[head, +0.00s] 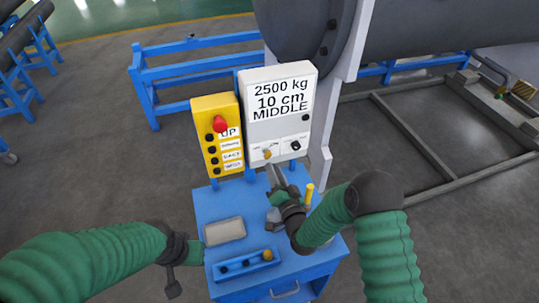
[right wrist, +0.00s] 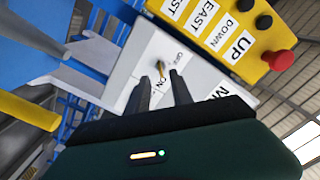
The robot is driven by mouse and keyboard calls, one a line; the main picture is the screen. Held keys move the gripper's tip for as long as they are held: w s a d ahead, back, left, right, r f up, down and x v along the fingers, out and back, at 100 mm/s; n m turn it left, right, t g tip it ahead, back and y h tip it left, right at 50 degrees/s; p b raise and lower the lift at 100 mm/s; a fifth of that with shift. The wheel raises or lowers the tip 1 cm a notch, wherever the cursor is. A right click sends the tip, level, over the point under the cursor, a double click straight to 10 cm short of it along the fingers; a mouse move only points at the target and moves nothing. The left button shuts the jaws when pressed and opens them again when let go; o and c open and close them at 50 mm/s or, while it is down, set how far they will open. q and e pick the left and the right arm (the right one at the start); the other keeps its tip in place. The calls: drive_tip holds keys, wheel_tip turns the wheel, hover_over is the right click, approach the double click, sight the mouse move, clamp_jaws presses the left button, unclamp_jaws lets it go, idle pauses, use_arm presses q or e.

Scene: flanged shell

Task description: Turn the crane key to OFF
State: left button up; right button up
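The crane key (head: 267,154) is a small brass-coloured key in the lower left of the grey control box (head: 279,133). In the right wrist view the key (right wrist: 160,66) stands out from a white label with partly readable OFF and ON lettering; which mark it points to is unclear. My right gripper (head: 270,169) is just in front of the key. In the right wrist view its two dark fingers (right wrist: 159,76) are apart, with the key beyond the gap between their tips; no contact shows. My left gripper (head: 173,287) hangs left of the blue cart, away from the box; its fingers are unclear.
A yellow button box (head: 217,136) with a red knob stands left of the grey box. The blue cart (head: 207,205) below carries a grey tray (head: 225,231), a blue block (head: 246,264) and a yellow post (head: 309,195). A large flanged shell (head: 320,38) is behind.

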sight(268, 158)
drive_tip(key=p+x, duration=0.1)
drive_tip(key=x, duration=0.4)
drive_tip(key=shift+w+a+r, duration=0.1)
drive_tip(key=shift+w, duration=0.5)
drive_tip(key=shift+s+a, duration=0.1)
clamp_jaws()
